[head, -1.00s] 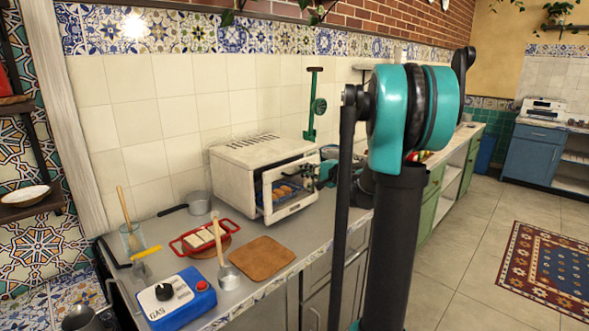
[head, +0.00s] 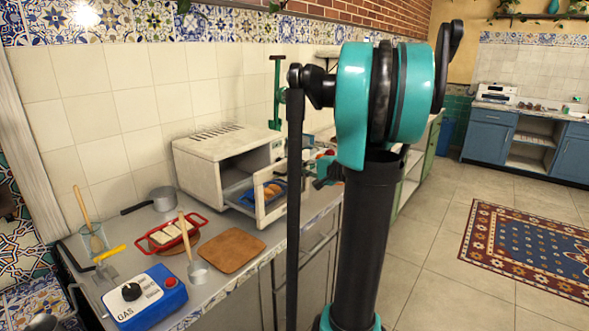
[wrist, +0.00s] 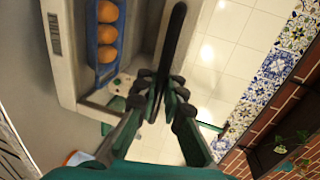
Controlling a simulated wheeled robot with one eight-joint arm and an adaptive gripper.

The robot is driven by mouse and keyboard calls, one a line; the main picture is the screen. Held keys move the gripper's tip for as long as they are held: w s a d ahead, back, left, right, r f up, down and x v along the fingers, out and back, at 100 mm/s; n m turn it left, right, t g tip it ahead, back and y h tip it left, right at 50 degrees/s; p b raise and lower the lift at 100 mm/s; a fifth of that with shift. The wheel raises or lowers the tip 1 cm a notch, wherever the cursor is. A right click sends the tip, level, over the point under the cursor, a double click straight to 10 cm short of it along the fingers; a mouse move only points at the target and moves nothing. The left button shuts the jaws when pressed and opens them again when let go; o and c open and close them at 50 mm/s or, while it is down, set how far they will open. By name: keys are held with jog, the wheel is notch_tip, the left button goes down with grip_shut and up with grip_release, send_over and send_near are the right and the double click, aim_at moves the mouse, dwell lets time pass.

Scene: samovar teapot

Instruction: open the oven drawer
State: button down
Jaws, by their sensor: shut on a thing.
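The oven (head: 225,143) is a worn white box on the counter against the tiled wall. Its drawer (head: 268,211) is pulled out and shows a blue tray with orange-brown rolls (head: 270,191). In the wrist view, the rolls (wrist: 107,35) lie in the tray at upper left. My gripper (wrist: 158,88) is shut on a long black handle (wrist: 175,45), which runs upward from between its fingers at the drawer front. In the head view my arm hides most of the gripper and the drawer's right end.
The floor (head: 440,235) beside the counter is clear, with a rug (head: 530,245) at right.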

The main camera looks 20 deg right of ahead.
jog(key=c, duration=1.6)
grip_release()
jog(key=shift+d, duration=0.1)
jog(key=v, duration=1.2)
